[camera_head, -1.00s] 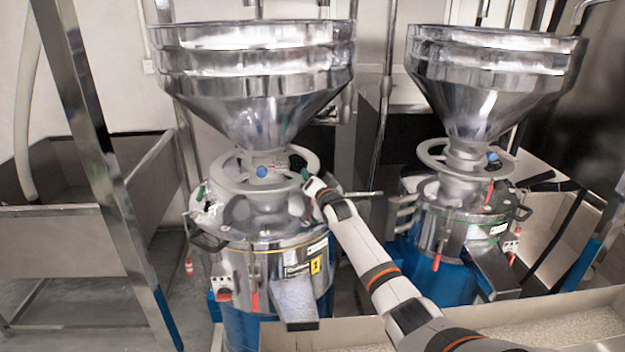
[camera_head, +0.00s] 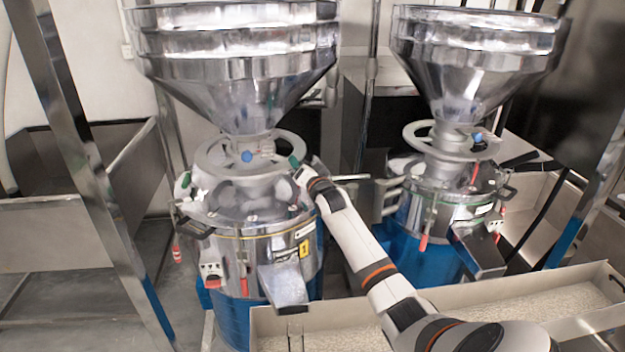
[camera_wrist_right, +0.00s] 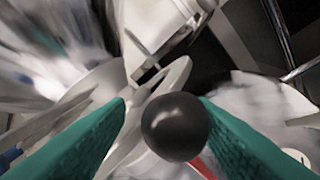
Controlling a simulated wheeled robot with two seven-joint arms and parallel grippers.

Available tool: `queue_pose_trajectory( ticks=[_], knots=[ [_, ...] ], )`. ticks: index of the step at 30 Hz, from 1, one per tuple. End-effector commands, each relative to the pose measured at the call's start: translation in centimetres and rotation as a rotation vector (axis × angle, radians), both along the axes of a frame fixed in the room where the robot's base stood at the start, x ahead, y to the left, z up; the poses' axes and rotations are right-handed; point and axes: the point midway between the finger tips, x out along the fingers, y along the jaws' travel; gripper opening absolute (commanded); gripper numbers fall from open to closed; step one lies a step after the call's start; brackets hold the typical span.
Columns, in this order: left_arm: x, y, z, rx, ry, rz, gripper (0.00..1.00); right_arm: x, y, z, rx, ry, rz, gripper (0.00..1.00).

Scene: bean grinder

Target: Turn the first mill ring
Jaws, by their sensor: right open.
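The first mill (camera_head: 303,250), with a yellow label marked 1, stands left of centre. Its grey mill ring (camera_head: 208,163) circles the neck below the steel hopper (camera_head: 235,85). My right gripper (camera_head: 297,163) is at the ring's right side, its arm coming from the lower right. In the right wrist view its teal fingers (camera_wrist_right: 162,102) are open, with a dark ball knob (camera_wrist_right: 175,127) showing between them. I cannot tell whether they touch it. A pale curved rim (camera_wrist_right: 172,85) lies just behind the knob. My left gripper is not in view.
A second mill (camera_head: 440,225) with its own ring (camera_head: 425,140) stands to the right. A long trough (camera_head: 540,297) of pale beans runs along the front right. A steel post (camera_head: 85,180) stands at the left, and open floor (camera_head: 60,325) shows there.

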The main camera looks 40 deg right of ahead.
Motion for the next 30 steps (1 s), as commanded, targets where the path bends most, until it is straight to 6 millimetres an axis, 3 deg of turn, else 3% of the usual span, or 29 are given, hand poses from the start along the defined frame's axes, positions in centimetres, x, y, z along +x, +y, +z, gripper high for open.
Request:
queue_pose_trajectory(
  ticks=[9,15,27,30],
  knots=[
    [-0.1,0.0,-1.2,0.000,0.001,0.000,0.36,-5.4,1.9,-0.1,-0.004,-0.002,0.000,0.49],
    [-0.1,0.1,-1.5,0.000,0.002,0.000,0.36,-7.5,2.6,0.0,-0.003,-0.002,-0.001,0.49],
    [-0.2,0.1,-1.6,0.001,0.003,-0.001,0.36,-8.1,2.8,0.2,-0.004,-0.002,-0.002,0.49],
    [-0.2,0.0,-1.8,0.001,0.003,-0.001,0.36,-8.2,2.8,-0.1,-0.027,0.004,-0.006,0.32]
  ],
)
